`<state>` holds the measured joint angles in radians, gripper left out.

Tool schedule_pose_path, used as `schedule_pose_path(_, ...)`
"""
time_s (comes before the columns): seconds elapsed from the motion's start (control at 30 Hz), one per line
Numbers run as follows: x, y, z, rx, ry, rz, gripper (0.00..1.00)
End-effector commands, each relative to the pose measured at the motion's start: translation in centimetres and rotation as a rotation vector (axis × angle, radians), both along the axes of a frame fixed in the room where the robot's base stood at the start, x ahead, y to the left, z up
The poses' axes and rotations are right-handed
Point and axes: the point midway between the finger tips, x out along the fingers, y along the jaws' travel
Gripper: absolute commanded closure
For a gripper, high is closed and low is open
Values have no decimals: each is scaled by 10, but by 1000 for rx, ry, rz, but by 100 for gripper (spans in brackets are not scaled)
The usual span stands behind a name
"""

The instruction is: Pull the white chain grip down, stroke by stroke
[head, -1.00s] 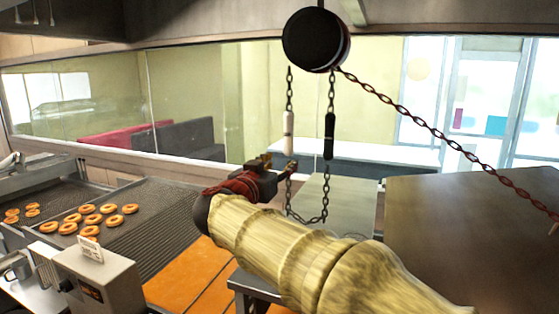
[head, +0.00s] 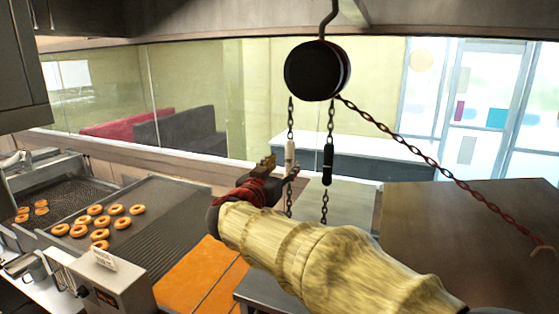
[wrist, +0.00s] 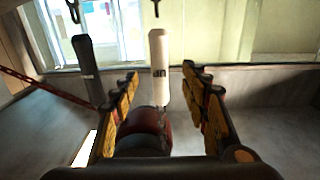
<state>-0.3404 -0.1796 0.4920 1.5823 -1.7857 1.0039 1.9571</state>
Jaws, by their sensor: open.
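The white chain grip (head: 290,154) hangs upright on the left strand of chain, below a black round hoist drum (head: 312,71). A black grip (head: 327,164) hangs on the right strand, slightly lower. My gripper (head: 281,168) is beside the lower part of the white grip in the head view. In the wrist view my gripper (wrist: 160,88) is open, and the white grip (wrist: 159,66) shows in the gap between its two fingers, its lower part at fingertip height. I cannot tell whether they touch. The black grip (wrist: 87,68) is left of the fingers.
A rusty chain (head: 430,150) slants from the drum down to the right. A large brown-grey surface (head: 470,235) fills the right. Several doughnuts (head: 95,210) lie on a fryer conveyor at the left, with a control box (head: 110,280) in front. A glass partition stands behind.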

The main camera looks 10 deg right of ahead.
Motion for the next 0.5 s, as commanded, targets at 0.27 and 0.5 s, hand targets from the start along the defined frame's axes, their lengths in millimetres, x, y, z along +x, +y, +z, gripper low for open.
schedule_pose_path(0.27,22,-16,-4,0,-1,-2,55)
schedule_pose_path(0.5,40,-30,-3,1,-1,-1,55)
